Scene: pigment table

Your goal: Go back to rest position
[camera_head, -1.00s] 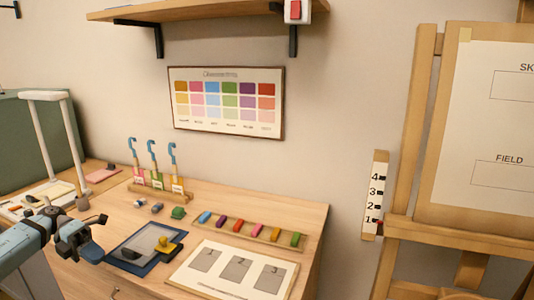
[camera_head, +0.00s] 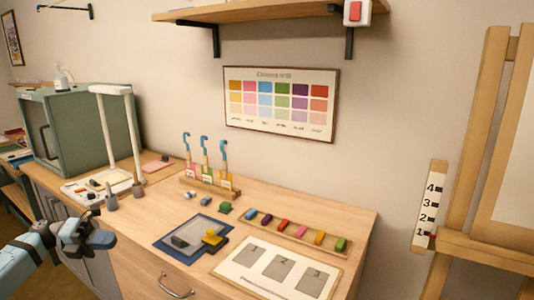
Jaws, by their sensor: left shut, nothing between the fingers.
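My left gripper (camera_head: 92,238) is at the lower left, in front of the table's front edge. It is shut and empty, and apart from everything on the table (camera_head: 140,235). My right gripper is not in the head view. On the table are a blue-framed tray (camera_head: 167,243) with a dark block (camera_head: 179,242) and a yellow piece (camera_head: 213,238), a rack (camera_head: 203,188) with blue-hooked tools, a wooden strip (camera_head: 300,241) of several coloured blocks, and a white card (camera_head: 262,281) with numbered grey squares.
A white stand (camera_head: 104,125) and a green cabinet (camera_head: 80,128) are at the left. A wooden easel (camera_head: 482,145) and a numbered scale (camera_head: 429,205) are at the right. A shelf (camera_head: 250,12) with a red switch (camera_head: 356,11) is above. A drawer handle (camera_head: 175,288) is below the table top.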

